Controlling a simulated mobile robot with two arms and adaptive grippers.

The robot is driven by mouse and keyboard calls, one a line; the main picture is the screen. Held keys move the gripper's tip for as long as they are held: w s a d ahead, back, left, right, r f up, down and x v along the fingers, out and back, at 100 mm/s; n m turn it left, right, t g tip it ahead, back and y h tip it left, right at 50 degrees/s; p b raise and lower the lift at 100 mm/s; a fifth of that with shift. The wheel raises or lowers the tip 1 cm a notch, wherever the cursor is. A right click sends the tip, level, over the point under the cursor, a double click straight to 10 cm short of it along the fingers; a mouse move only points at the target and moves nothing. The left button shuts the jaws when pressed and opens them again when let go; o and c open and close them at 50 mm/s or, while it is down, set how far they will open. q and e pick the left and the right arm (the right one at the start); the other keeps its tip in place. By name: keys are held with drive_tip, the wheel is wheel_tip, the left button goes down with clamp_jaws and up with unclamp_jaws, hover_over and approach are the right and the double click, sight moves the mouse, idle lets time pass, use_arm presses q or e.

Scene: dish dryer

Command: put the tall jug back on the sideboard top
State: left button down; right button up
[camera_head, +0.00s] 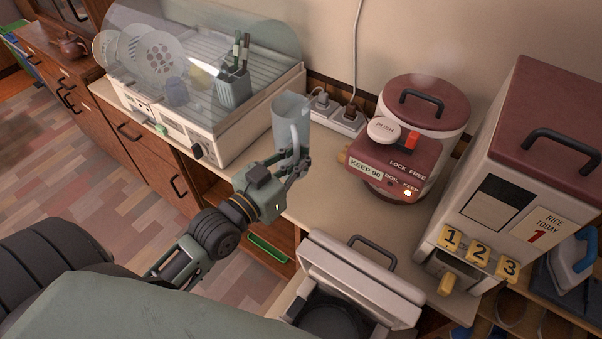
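The tall jug (289,112) is pale blue-grey and upright, just right of the dish dryer. Its handle faces my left gripper (294,162), whose fingers close on the handle's lower part. The gripper hides the jug's lower part, so I cannot tell whether its base touches the surface. The beige sideboard top (324,194) runs under the appliances, with a bare stretch right of the gripper. My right gripper is not in view.
The dish dryer (207,132) with plates and a cutlery holder stands left of the jug. A power strip (341,119) and a maroon-lidded hot-water pot (398,160) stand to its right. A rice dispenser (510,205) and an open-lidded cooker (361,278) are nearer.

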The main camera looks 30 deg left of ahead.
use_arm(q)
wheel_tip(320, 180, down, 6)
drive_tip(key=shift+r, duration=0.15)
idle(0.4)
drive_tip(key=c, duration=2.5)
unclamp_jaws()
drive_tip(key=shift+f, duration=0.25)
drive_tip(key=o, duration=0.7)
drive_tip(key=shift+c, duration=0.2)
drive_tip(key=shift+s+r, duration=0.1)
drive_tip(key=shift+s, duration=0.05)
